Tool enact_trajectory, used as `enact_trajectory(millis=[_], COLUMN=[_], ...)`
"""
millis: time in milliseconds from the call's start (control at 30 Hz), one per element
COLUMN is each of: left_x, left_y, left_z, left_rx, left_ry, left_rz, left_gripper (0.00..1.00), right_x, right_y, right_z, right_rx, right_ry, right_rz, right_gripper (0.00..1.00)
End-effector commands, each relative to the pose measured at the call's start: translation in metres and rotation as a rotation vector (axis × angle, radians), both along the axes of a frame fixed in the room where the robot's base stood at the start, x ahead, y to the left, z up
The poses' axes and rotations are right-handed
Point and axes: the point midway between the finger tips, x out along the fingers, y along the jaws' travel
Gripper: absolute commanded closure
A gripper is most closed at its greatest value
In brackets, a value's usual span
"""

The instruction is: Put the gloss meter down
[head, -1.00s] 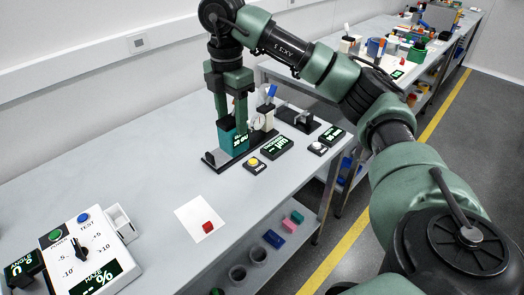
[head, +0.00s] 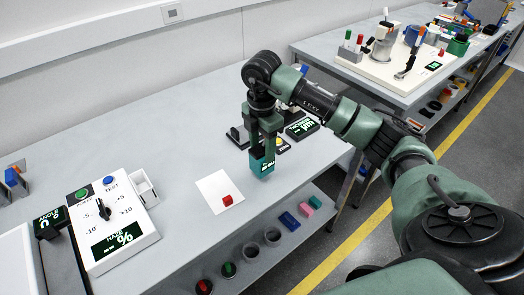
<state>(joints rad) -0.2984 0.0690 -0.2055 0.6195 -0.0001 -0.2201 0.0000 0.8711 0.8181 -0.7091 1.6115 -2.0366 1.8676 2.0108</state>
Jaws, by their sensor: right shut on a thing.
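My right gripper (head: 266,146) points down and is shut on the gloss meter (head: 262,164), a small teal box with a lit display on its side. The meter is over the grey workbench (head: 130,130), between the white sheet and the black devices behind. I cannot tell whether its underside touches the bench. The gripper fingers cover its upper part. My left gripper is not in view.
A white sheet (head: 212,184) with a red cube (head: 227,200) lies left of the meter. A black display unit (head: 302,128) is behind it to the right. A white control box (head: 112,222) stands at the left. Bare bench lies behind the sheet.

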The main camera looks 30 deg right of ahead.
Motion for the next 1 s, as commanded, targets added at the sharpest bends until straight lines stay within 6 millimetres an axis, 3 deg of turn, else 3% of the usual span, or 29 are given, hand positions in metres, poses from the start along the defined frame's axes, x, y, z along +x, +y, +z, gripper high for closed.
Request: enact_trajectory(millis=[167,567,600,633,667,1000], left_x=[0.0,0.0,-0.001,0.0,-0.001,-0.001], left_y=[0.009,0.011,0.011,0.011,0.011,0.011], left_z=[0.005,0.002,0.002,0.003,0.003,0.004], left_rx=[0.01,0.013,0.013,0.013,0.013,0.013], left_ry=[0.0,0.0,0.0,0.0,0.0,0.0], left_rz=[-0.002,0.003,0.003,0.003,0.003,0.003], left_gripper=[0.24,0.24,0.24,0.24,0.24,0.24], right_x=[0.0,0.0,0.0,0.0,0.0,0.0], right_y=[0.0,0.0,0.0,0.0,0.0,0.0], right_z=[-0.021,-0.027,-0.026,-0.026,-0.026,-0.023], right_rx=[0.0,0.0,0.0,0.0,0.0,0.0], right_ry=[0.0,-0.001,0.0,0.0,0.0,0.0], right_rz=[0.0,0.0,0.0,0.0,0.0,0.0], right_gripper=[1.0,1.0,0.41,0.33,0.28,0.28])
